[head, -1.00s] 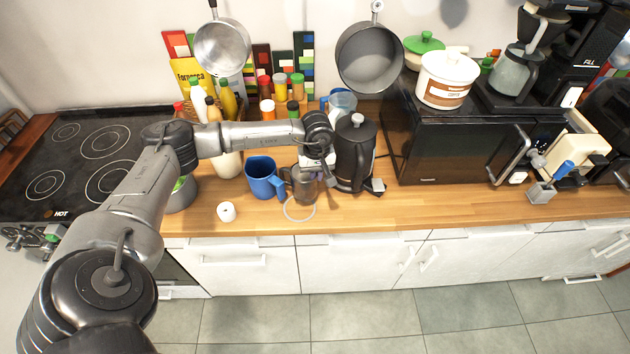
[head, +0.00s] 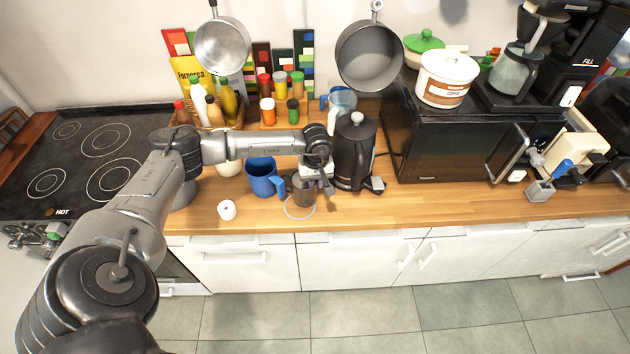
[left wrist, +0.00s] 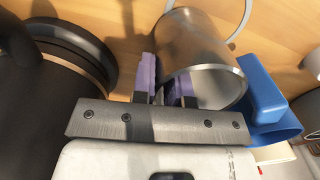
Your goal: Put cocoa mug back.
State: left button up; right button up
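A grey metal mug (head: 303,190) is at the front of the wooden counter, by a thin pale ring (head: 299,213). It also shows in the left wrist view (left wrist: 207,50), its open mouth toward the camera. My left gripper (head: 318,175) is at the mug's upper right. In the left wrist view its purple-padded fingers (left wrist: 167,85) are close together at the rim and look shut on the mug; the exact contact is partly hidden. I cannot tell whether the mug touches the counter. A blue mug (head: 262,178) stands just left. No cocoa label is readable. My right gripper is out of view.
A black kettle (head: 354,150) stands close to the right of my left gripper. A small white object (head: 227,210) lies front left. Bottles and jars stand behind, and two pans hang above. The counter front right of the kettle (head: 440,207) is clear.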

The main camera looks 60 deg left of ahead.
pick_arm(q)
jog(key=o, duration=0.3)
